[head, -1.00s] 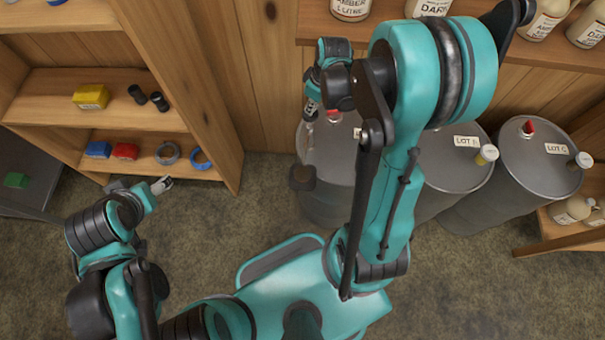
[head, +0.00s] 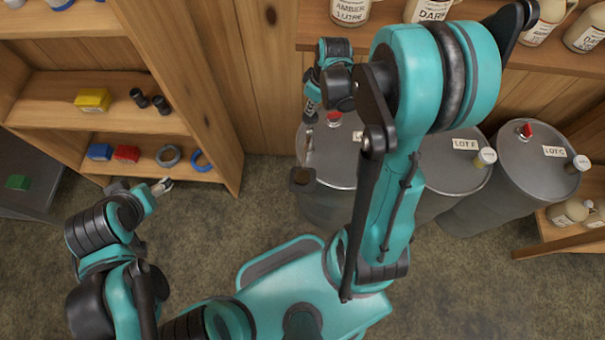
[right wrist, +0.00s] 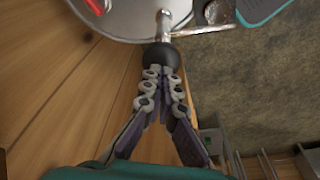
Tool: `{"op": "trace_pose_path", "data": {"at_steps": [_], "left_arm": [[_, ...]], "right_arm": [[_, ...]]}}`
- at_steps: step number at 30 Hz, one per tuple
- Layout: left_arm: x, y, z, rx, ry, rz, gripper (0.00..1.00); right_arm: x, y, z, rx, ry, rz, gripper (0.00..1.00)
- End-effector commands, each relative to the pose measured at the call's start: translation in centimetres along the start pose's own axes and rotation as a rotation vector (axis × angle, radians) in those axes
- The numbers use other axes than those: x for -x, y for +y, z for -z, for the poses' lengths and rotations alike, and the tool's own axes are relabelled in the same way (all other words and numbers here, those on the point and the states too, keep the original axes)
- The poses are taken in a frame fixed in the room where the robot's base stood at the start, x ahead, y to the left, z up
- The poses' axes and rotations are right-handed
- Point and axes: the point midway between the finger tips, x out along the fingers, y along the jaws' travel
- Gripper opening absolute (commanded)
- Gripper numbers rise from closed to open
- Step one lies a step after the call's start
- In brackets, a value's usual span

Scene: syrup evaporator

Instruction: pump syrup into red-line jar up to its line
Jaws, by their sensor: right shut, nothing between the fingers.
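My right gripper (right wrist: 161,72) is shut and empty in the right wrist view, its fingertips against or just behind a black knob (right wrist: 161,55). The knob is in line with a metal pump rod (right wrist: 164,25) over a grey drum (right wrist: 125,30). In the head view my right gripper (head: 311,108) is small, above the near-left drum (head: 335,170). A dark, square-looking container (head: 302,180) is at that drum's left edge, below the pump; no red line or syrup level can be made out on it. My left gripper (head: 162,186) is in front of the shelf, its jaws too small to judge.
Other drums labelled LOT (head: 450,165) (head: 540,165) stand to the right. A shelf (head: 120,100) at left holds a yellow block (head: 92,99), a red block (head: 127,154) and tape rings (head: 201,160). Jugs (head: 430,10) line the upper shelf. The floor in front is clear.

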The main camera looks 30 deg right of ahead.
Motion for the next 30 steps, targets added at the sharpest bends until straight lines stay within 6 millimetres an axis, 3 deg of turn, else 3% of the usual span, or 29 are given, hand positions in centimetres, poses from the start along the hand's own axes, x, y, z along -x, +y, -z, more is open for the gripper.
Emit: {"op": "trace_pose_path", "data": {"at_steps": [17, 30], "left_arm": [[0.2, 0.0, 0.1, 0.0, 0.0, 0.0, 0.69], [3.0, 0.0, 2.1, 0.0, 0.0, 0.0, 0.69]], "right_arm": [[0.4, 0.0, 0.1, 0.0, 0.0, 0.0, 0.0], [4.8, 0.0, 1.0, 0.0, 0.0, 0.0, 0.0]]}}
